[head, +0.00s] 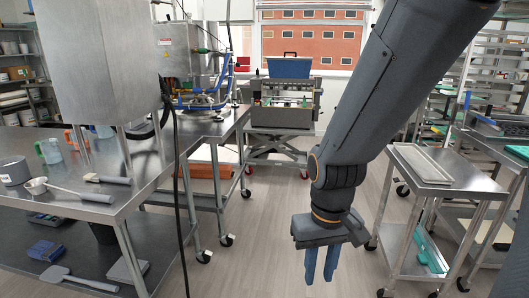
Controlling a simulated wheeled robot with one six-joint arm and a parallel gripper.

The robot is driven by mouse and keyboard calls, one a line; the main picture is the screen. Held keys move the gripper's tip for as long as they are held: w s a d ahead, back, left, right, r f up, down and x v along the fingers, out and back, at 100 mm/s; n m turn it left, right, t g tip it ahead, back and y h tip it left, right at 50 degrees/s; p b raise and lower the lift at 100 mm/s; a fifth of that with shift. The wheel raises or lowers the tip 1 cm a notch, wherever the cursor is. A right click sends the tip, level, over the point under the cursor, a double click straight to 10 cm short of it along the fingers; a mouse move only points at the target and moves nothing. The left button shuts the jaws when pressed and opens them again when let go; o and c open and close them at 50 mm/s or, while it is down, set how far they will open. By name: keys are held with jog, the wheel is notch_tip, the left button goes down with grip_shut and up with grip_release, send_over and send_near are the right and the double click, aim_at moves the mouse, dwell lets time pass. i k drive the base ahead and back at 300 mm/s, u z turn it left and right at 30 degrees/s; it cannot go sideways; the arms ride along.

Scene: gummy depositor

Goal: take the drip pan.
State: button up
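A long, shallow, light metal pan, which looks like the drip pan (424,164), lies flat on the top shelf of a small steel cart (462,186) at the right. My gripper (320,279) hangs at the lower middle, to the left of the cart, pointing down over the floor. Its two blue fingers stand a little apart with nothing visible between them. It is clear of the pan. The whole pan shows, and nothing covers it.
A steel table (128,192) at the left holds a scoop, a brush and a grey cup (14,171). A depositor machine (285,100) stands on a lift cart at the back. Racks stand at the right. A teal item (430,252) lies on the cart's lower shelf. The middle floor is clear.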

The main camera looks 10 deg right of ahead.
aim_at(425, 168)
jog(key=i, duration=2.15)
jog(key=z, duration=2.55)
jog(key=i, duration=1)
jog(key=u, duration=0.05)
